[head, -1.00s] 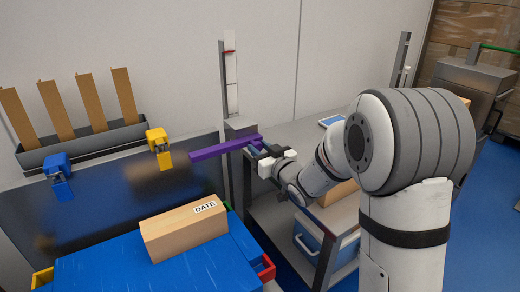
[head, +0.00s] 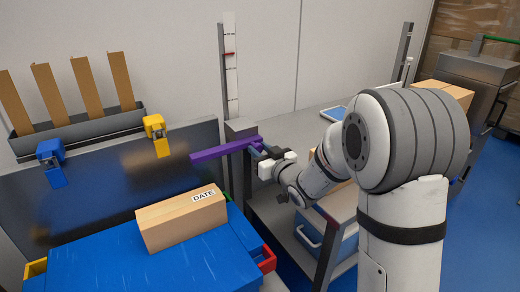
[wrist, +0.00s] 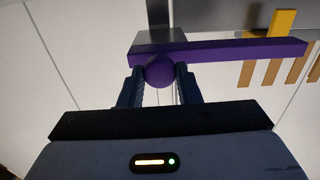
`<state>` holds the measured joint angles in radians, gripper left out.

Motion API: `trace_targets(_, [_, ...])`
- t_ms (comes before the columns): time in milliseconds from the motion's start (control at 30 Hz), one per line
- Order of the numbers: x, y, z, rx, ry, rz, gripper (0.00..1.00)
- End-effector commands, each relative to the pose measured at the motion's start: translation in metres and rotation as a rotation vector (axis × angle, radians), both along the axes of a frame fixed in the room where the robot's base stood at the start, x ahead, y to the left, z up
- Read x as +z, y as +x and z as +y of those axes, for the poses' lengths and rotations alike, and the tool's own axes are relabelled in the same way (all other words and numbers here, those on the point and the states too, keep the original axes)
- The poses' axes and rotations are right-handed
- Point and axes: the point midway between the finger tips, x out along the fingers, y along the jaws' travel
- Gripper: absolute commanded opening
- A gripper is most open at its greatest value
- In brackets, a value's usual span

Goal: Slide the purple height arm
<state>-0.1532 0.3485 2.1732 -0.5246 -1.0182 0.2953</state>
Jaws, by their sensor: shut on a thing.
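The purple height arm (head: 216,150) is a bar reaching left from a grey block (head: 241,128) on an upright post, in front of the dark panel. A white scale strip (head: 230,80) with a red marker (head: 229,53) stands behind the block. My gripper (head: 258,150) is at the bar's right end. In the wrist view, its dark fingers (wrist: 159,85) are shut on the round purple knob (wrist: 159,71) of the height arm, one on each side. The bar (wrist: 240,50) runs right from the grey block there.
A cardboard box marked DATE (head: 182,219) lies on the blue surface (head: 150,262). Blue (head: 52,163) and yellow (head: 156,134) clamps sit on the dark panel's top edge (head: 100,140). A shelf unit with a blue-and-white crate (head: 310,236) stands below my arm.

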Motion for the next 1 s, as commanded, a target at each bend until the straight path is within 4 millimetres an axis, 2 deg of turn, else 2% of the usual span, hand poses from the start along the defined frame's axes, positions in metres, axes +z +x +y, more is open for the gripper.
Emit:
trace_targets(33, [-0.023, -0.001, 0.001, 0.002, -0.001, 0.003, 0.00])
trace_targets(100, [-0.039, -0.001, 0.000, 0.001, 0.000, 0.004, 0.00])
trace_targets(300, [-0.088, -0.001, 0.000, 0.002, -0.001, 0.003, 0.00])
trace_targets(500, [-0.123, -0.001, 0.000, 0.002, -0.002, 0.003, 0.00])
trace_targets(700, [-0.136, -0.001, 0.000, 0.002, -0.002, 0.002, 0.00])
trace_targets(1000, [-0.136, -0.001, 0.000, 0.002, -0.002, 0.003, 0.00])
